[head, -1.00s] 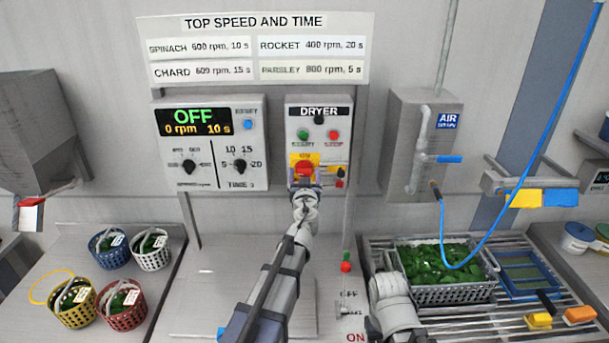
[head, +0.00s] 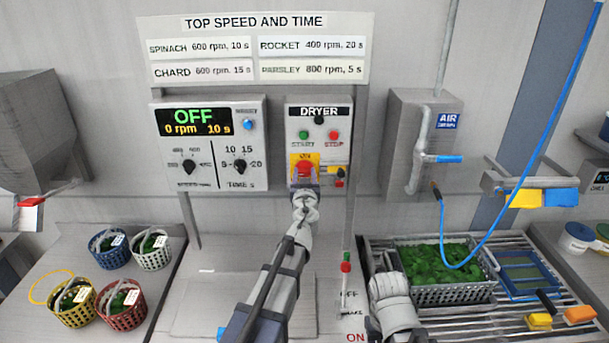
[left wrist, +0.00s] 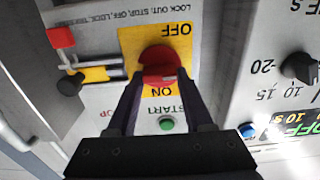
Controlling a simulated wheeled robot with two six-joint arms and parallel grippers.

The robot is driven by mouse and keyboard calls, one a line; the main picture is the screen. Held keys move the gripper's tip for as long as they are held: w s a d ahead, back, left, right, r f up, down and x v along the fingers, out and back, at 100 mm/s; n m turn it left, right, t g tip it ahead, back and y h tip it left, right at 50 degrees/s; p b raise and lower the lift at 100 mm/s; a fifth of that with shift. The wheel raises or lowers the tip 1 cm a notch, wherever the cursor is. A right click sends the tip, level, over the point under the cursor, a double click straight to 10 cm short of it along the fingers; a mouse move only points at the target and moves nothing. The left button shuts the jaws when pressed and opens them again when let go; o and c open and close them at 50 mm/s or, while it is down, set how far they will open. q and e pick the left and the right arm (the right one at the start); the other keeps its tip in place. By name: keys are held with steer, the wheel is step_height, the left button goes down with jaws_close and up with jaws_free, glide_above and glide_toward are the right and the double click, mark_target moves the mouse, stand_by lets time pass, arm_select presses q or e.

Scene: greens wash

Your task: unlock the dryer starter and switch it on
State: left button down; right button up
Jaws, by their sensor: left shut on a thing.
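The grey dryer starter box (head: 342,140) hangs on the wall, with a green START button (head: 303,135) and a red STOP button (head: 333,135). Its red rotary switch (left wrist: 158,66) sits on a yellow plate (left wrist: 128,36) marked OFF and ON. My left gripper (head: 305,178) is at this switch, its two fingers closed on either side of the red knob; they hide part of it. Beside the plate in the left wrist view is a yellow slotted piece (left wrist: 98,73) with a black knob (left wrist: 70,84) and a red block (left wrist: 60,37).
A speed and time panel (head: 210,180) reading OFF, 0 rpm, 10 s stands close left of the starter. An air unit (head: 405,145) is to the right. Baskets of greens stand at the left; a greens crate (head: 452,293) is on the slatted rack.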

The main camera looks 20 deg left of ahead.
arm_select(q)
steer(key=m, duration=0.5)
steer(key=shift+d, duration=0.1)
steer(key=m, duration=0.4)
steer(key=shift+d+f, duration=0.1)
steer(key=m, duration=0.5)
steer(key=shift+f+m, duration=0.15)
steer(key=shift+m, duration=1.75)
steer(key=shift+d, duration=0.1)
steer(key=shift+c, duration=1.5)
jaws_free()
